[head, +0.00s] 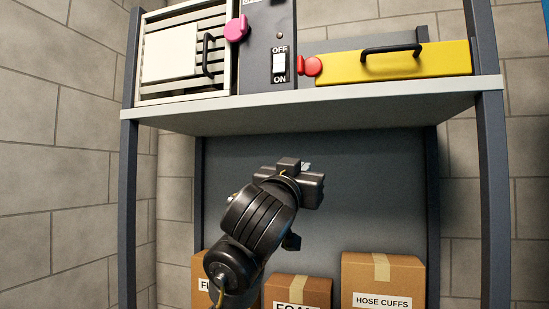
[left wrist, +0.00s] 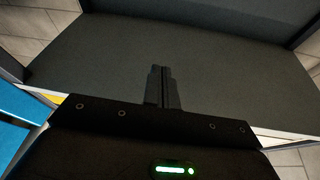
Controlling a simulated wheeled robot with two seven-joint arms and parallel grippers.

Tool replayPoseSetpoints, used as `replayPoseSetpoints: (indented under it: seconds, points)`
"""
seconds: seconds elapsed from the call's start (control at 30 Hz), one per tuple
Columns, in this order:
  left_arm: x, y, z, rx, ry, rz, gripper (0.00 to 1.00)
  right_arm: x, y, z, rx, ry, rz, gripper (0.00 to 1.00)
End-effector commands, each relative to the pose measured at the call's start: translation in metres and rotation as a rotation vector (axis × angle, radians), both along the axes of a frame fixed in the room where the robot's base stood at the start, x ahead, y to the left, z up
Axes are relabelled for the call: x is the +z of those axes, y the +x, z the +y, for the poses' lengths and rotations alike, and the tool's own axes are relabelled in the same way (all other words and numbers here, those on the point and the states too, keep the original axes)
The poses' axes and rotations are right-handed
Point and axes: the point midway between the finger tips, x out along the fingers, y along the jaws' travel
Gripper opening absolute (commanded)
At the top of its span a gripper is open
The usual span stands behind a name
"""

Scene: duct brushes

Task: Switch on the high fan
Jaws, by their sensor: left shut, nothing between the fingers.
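The dark fan panel (head: 262,50) stands on the upper shelf in the head view, its top cut off. Its white switch (head: 279,68) has OFF printed above and ON below. I cannot tell clearly which way the switch is tipped. My left gripper (head: 306,166) is below the shelf board, under and slightly right of the switch, apart from it. In the left wrist view the fingers of the left gripper (left wrist: 163,72) are closed together and empty. My right gripper is not in view.
A pink knob (head: 236,29) and a louvred unit (head: 180,60) are left of the panel. A red knob (head: 312,66) and a yellow box (head: 395,65) are at right. The shelf board (head: 320,104) lies above my gripper. Several cartons (head: 382,278) stand below.

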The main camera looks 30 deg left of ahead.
Motion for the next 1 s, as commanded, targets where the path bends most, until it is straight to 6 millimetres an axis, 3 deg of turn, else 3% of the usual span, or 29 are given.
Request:
replayPoseSetpoints:
  seconds: [0.03, 0.1, 0.2, 0.3, 0.43, 0.77, 1.0]
  points:
    - [0.039, -0.026, 0.003, 0.014, -0.004, -0.080, 0.00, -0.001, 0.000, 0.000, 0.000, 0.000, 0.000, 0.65]
    - [0.077, -0.055, 0.006, 0.027, -0.013, -0.162, 0.00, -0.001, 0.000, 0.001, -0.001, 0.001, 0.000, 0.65]
    - [0.116, -0.092, 0.010, 0.042, -0.023, -0.254, 0.00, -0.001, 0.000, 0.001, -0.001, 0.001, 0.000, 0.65]
    - [0.138, -0.117, 0.013, 0.050, -0.031, -0.311, 0.00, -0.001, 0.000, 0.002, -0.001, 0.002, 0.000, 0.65]
    - [0.150, -0.131, 0.014, 0.054, -0.037, -0.343, 0.00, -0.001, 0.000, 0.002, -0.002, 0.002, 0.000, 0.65]
    - [0.152, -0.132, 0.014, 0.055, -0.037, -0.345, 0.00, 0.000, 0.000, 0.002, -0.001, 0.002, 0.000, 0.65]
    - [0.170, -0.129, 0.023, 0.065, -0.036, -0.344, 0.00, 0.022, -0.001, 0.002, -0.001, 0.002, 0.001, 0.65]
